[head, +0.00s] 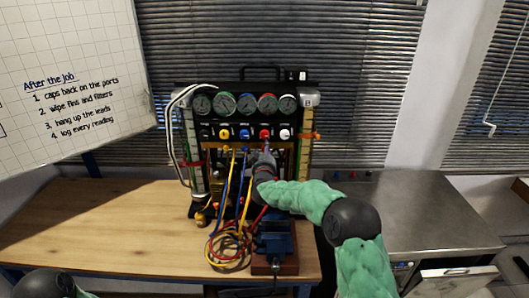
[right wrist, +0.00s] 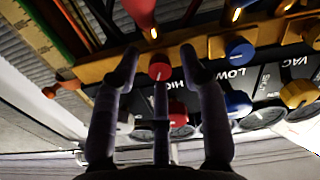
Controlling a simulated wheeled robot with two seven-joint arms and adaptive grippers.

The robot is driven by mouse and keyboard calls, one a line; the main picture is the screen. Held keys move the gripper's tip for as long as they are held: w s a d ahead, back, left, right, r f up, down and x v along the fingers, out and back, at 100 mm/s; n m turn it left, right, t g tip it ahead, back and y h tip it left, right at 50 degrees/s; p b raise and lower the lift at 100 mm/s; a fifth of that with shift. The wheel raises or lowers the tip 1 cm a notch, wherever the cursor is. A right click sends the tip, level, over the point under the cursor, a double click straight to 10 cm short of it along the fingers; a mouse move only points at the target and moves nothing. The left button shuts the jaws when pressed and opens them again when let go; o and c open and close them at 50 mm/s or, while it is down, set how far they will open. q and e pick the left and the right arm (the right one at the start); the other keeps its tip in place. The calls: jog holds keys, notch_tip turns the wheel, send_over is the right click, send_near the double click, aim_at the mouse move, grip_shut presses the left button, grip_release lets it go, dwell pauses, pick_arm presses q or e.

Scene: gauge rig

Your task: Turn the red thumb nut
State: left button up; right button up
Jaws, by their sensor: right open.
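A red round nut (right wrist: 159,72) with a pale mark on its face sits at the brass bar in the right wrist view. My right gripper (right wrist: 160,61) is open, with one fingertip on each side of this nut; I cannot tell whether they touch it. A second red knob (right wrist: 177,108) lies beyond the HIGH label, partly behind the gripper; it shows in the head view (head: 265,133) in the row under the gauges. In the head view my right gripper (head: 264,154) is in front of the rig and hides the nut. My left gripper is out of view.
A red hose fitting (right wrist: 142,12) is near the fingertips. Coiled hoses (head: 229,246) and a blue vise (head: 275,240) stand below. The wooden bench (head: 110,225) is clear at left.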

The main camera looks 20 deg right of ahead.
grip_shut()
jog(key=shift+m, duration=0.4)
jog(key=m+b, duration=0.7)
jog(key=m, duration=0.4)
dwell(0.4)
jog(key=shift+m, duration=0.3)
